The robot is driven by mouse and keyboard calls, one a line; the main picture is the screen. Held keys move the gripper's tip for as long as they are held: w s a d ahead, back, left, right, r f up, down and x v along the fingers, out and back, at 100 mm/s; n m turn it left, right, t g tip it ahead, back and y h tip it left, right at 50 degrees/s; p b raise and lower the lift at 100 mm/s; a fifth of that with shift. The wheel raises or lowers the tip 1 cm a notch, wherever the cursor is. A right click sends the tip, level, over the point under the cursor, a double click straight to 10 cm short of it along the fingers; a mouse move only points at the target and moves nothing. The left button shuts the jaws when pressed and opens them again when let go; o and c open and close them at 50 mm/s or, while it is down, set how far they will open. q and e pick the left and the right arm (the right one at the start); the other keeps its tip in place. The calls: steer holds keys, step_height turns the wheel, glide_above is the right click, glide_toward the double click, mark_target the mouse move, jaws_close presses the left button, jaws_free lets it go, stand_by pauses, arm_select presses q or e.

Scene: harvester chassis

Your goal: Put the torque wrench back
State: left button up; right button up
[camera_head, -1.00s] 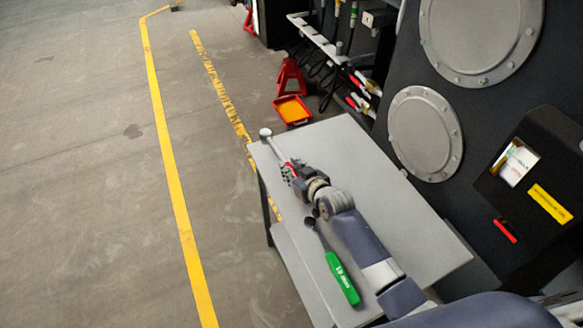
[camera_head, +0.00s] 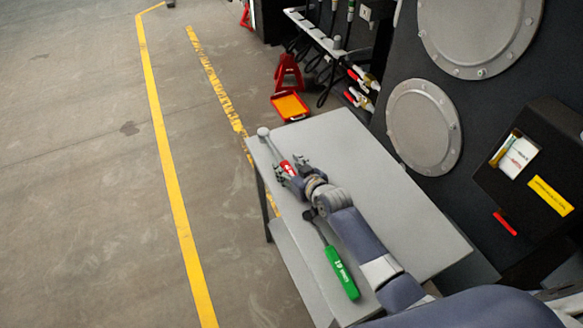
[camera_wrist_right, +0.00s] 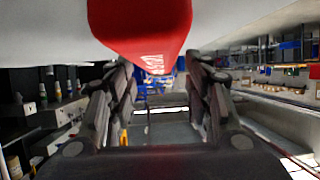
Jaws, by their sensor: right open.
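A wrench with a red handle (camera_head: 286,167) and a silver shaft lies on the grey table (camera_head: 370,165), its round head at the far left corner. My right gripper (camera_head: 291,171) is open at the red handle. In the right wrist view the red handle (camera_wrist_right: 145,30) fills the top middle, and my open fingers (camera_wrist_right: 163,85) stand to either side, below and beside it. I cannot tell if they touch it. A wrench with a green handle (camera_head: 341,272) lies nearer, left of my right forearm. Which one is the torque wrench is not readable. My left gripper is out of view.
A dark machine panel with round metal covers (camera_head: 424,127) and a black box (camera_head: 530,165) stands along the right. An orange tray (camera_head: 291,106) and a red stand (camera_head: 288,73) are on the floor behind the table. The table's right half is clear.

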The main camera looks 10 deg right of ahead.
steer(key=v, duration=1.2)
steer(key=shift+r, duration=0.15)
